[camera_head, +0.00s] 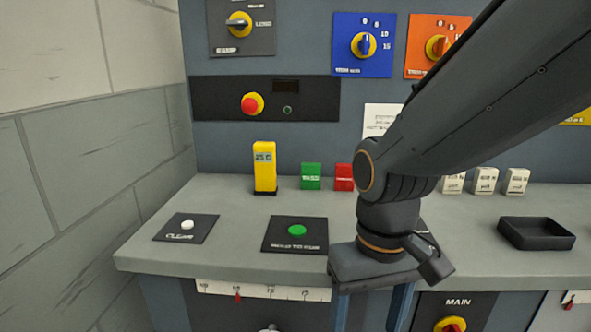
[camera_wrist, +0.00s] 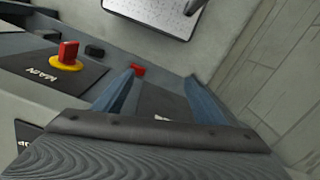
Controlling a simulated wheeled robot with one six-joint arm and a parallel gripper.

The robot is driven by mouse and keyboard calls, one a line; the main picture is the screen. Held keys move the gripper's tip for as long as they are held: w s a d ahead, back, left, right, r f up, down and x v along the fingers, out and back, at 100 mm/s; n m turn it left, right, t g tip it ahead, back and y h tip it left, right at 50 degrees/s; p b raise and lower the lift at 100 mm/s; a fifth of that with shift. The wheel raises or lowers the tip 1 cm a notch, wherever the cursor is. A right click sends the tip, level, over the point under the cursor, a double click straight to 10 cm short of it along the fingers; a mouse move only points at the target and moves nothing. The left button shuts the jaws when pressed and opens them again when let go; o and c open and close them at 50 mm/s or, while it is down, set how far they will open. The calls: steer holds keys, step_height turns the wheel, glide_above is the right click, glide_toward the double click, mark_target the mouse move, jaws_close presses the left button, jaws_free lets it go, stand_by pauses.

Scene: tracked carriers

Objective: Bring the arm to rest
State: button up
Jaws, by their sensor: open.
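My arm reaches in from the upper right of the head view and bends down at the front edge of the grey bench. My gripper (camera_head: 372,318) hangs there pointing down, with its two blue fingers apart and nothing seen between them. In the wrist view my gripper (camera_wrist: 165,95) also shows its fingers spread wide and empty. The fingertips run out of the bottom of the head view.
The grey bench (camera_head: 230,257) carries a green button (camera_head: 297,230), a white button (camera_head: 187,225), a yellow block (camera_head: 264,168) and a black tray (camera_head: 537,233). A red-and-yellow MAIN switch (camera_head: 450,325) is on the front, right of my gripper. A wall (camera_head: 60,130) stands left.

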steer(key=d+r+m+p, duration=0.2)
steer(key=d+r+p, duration=0.6)
steer(key=p, duration=0.7)
steer(key=shift+w+d+r+m, duration=0.3)
steer(key=shift+r+m, duration=0.1)
stand_by(1.1)
